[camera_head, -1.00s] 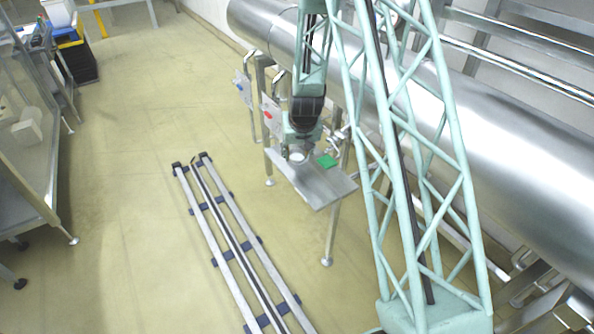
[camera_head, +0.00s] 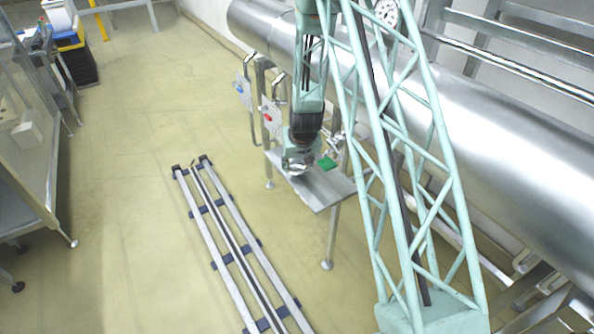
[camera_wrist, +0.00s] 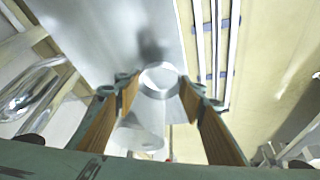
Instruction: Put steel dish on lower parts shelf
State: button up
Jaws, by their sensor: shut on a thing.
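The steel dish (camera_head: 297,171) is shiny and round and hangs under my gripper (camera_head: 298,160) in the head view. In the wrist view the dish (camera_wrist: 160,80) shows as a bright ring between the two brown-padded fingers of my gripper (camera_wrist: 158,92), which is shut on it. Below the dish in the head view is a small steel table (camera_head: 330,190). Its flat top also shows in the wrist view (camera_wrist: 100,35), with a dark shadow near the dish. The exact gap between dish and top is hard to tell. I cannot identify the lower parts shelf with certainty.
A green object (camera_head: 327,162) lies on the table top, right of my gripper. Pipes with a red valve (camera_head: 268,118) stand behind left. A large steel cylinder (camera_head: 470,130) runs along the right. Floor rails (camera_head: 235,245) lie in front left, with open floor beyond.

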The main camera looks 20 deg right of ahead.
jog(key=shift+f, duration=1.05)
jog(key=shift+f+b, duration=0.2)
jog(key=shift+b, duration=0.1)
jog(key=o, duration=0.8)
jog(key=shift+r, duration=0.25)
jog(key=shift+r, duration=0.2)
jog(key=p+v, duration=0.1)
jog(key=v, duration=1)
jog(key=shift+s+r+p, duration=0.15)
jog(key=shift+s+p, duration=0.05)
jog(key=shift+p, duration=0.2)
jog(key=shift+a, duration=0.1)
jog(key=shift+r, duration=0.15)
